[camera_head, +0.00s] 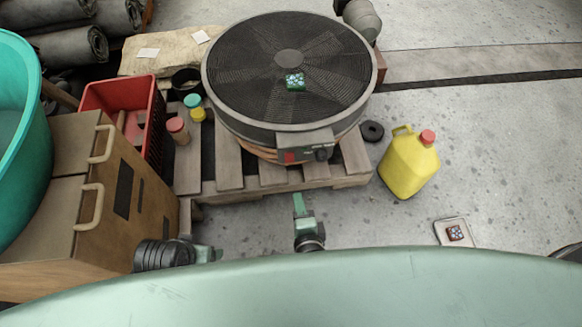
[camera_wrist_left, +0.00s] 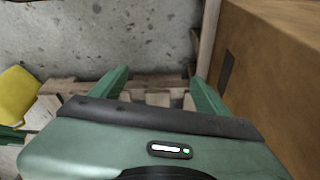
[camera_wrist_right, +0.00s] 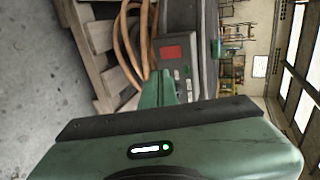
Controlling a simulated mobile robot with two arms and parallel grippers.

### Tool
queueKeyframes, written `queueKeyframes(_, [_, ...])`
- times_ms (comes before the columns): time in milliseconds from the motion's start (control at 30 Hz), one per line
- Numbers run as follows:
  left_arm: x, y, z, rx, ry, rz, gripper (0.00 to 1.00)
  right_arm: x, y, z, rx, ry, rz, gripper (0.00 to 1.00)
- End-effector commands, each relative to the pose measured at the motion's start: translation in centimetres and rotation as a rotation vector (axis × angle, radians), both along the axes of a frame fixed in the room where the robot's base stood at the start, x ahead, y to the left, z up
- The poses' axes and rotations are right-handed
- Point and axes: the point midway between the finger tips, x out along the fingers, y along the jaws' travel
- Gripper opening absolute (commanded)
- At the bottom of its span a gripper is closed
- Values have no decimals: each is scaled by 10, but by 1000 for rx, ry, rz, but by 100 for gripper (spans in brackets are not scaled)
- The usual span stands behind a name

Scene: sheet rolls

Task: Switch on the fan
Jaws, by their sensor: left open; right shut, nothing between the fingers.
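The fan (camera_head: 265,50) is a large round drum with a dark grille, on a wooden pallet. Its control box (camera_head: 305,148) is on the near side, with a red switch (camera_head: 290,157) and a dark knob (camera_head: 322,154). In the right wrist view the red switch (camera_wrist_right: 171,52) shows on the grey box just beyond the fingers. My right gripper (camera_head: 299,197) is shut and empty, in front of the box and apart from it in the head view. My left gripper (camera_head: 212,254) is low beside the wooden cabinet; its fingers are spread and empty in the left wrist view (camera_wrist_left: 160,88).
The pallet (camera_head: 235,185) is under the fan. A yellow jug (camera_head: 408,166) stands to the right, near a black ring (camera_head: 372,131). A wooden cabinet (camera_head: 150,215) and red crate (camera_head: 120,92) are at left. Small jars (camera_head: 178,130) stand on the pallet.

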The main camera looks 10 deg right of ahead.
Motion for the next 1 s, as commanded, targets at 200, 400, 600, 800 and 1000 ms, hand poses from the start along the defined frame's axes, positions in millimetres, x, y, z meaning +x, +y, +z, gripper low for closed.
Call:
queueKeyframes(200, [0,0,2,-1,-3,0,76,6,0,-3,-2,-1,1,0])
queueKeyframes(400, [-2,1,22,-1,-16,1,76,35,1,-16,-2,-3,1,0])
queueKeyframes(600, [-9,2,58,-2,-35,4,76,73,3,-33,-2,-4,2,0])
queueKeyframes(800, [-16,4,72,-2,-41,6,76,108,4,-43,-1,-3,2,0])
queueKeyframes(1000, [-16,3,68,-2,-41,6,76,128,5,-45,-1,-1,2,0])
